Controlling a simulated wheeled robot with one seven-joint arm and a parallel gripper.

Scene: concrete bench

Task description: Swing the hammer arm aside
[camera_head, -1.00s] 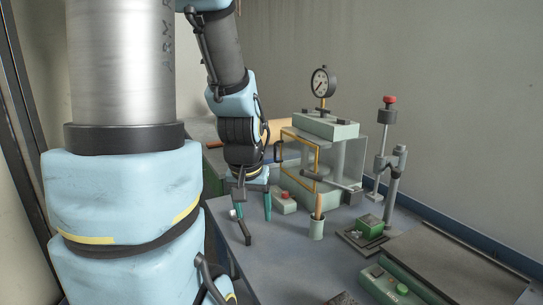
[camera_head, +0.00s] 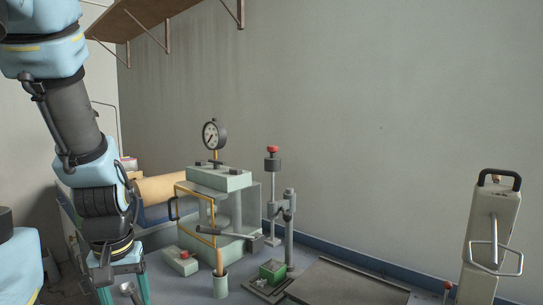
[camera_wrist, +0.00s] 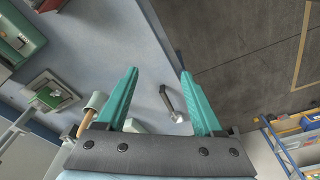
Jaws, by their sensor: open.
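A pale upright stand (camera_head: 478,262) with a black carrying handle stands at the right edge of the head view. A thin metal arm (camera_head: 494,232) hangs down its front to a wire stirrup-shaped end; this looks like the hammer arm, though I cannot be sure. My gripper (camera_head: 122,292) is at the lower left of the head view, far from that stand. Its teal fingers are apart and empty in the wrist view (camera_wrist: 158,73). A small dark-handled tool (camera_wrist: 172,103) with a pale end lies below and between the fingers. The stand is not recognisable in the wrist view.
A press with a dial gauge (camera_head: 214,134) stands mid-bench, with a cup (camera_head: 220,286) in front. A thin post with a red knob (camera_head: 272,150), a green block (camera_head: 272,269) and a flat dark plate (camera_head: 345,285) lie between my gripper and the stand. A shelf (camera_head: 165,15) hangs above.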

